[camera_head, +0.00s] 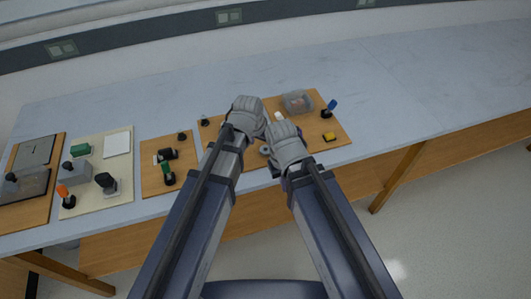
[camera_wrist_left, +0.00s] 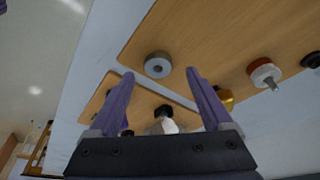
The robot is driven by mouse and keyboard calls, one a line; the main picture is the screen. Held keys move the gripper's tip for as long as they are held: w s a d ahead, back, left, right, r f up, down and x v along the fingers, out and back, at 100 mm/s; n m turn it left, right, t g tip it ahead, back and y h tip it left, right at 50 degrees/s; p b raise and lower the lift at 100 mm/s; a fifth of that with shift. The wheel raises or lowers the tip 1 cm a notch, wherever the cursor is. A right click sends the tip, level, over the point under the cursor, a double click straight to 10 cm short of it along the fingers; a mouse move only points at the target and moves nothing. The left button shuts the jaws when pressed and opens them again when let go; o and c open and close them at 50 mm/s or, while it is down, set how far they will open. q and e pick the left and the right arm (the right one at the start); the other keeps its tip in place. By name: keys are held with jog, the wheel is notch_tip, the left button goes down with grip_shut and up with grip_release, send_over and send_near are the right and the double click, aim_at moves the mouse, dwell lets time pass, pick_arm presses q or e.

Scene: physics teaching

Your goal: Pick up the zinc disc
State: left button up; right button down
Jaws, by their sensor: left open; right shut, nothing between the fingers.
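A round grey disc with a pale hub or hole, which I take for the zinc disc, lies on a wooden board. In the left wrist view the zinc disc (camera_wrist_left: 158,65) is just beyond and between my left fingertips, not touching them. In the head view the zinc disc (camera_head: 264,150) shows as a small grey round beside the right gripper. My left gripper (camera_wrist_left: 160,73) is open and empty. In the head view the left gripper (camera_head: 245,116) is over the boards, its fingers hidden by its body. My right gripper (camera_head: 286,146) is shut and empty, close beside it.
The right-hand board carries a clear bin (camera_head: 297,102), a blue-topped item (camera_head: 329,108) and a yellow block (camera_head: 329,137). More boards with apparatus stand at left. The table (camera_head: 410,90) is bare at right.

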aim_at(265, 147)
pick_arm(q)
jog(key=b+x, duration=0.3)
jog(key=x, duration=0.1)
jog(key=shift+w+d, duration=0.1)
jog(key=shift+d, duration=0.15)
jog(key=shift+r, duration=0.1)
jog(key=shift+c, duration=0.4)
grip_shut()
